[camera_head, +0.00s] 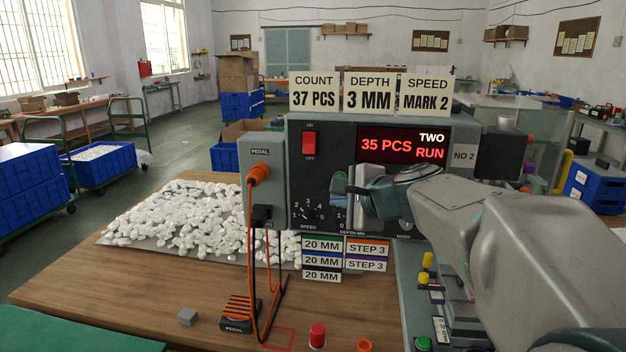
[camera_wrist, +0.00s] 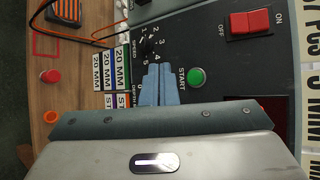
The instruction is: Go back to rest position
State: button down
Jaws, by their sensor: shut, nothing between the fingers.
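My gripper (camera_head: 340,186) is in front of the pad printer's dark control panel (camera_head: 296,172). Its blue fingers are together and empty in the wrist view (camera_wrist: 159,72). They lie over the panel between the speed dial (camera_wrist: 148,45) and the green START button (camera_wrist: 197,76). I cannot tell whether they touch the panel. The red power switch (camera_head: 309,143) is above and left of my gripper. The display (camera_head: 404,145) reads 35 PCS, TWO, RUN. My arm hides the panel's lower right, including most of the depth dial.
Signs on top (camera_head: 314,92) read 37 PCS, 3 MM and MARK 2. White pieces (camera_head: 190,220) cover a sheet left of the printer.

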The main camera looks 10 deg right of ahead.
jog(key=s+f+n+g+h, duration=0.2)
jog(key=s+f+n+g, duration=0.2)
jog(key=s+f+n, duration=0.4)
jog(key=s+f+n+g+h, duration=0.2)
jog(key=s+f+n+g, duration=0.3)
jog(key=s+f+n, duration=0.4)
jog(key=s+f, duration=0.2)
jog(key=s, duration=0.5)
jog(key=shift+s+h, duration=0.15)
jog(key=shift+h, duration=0.25)
jog(key=shift+a, duration=0.1)
dwell(2.3)
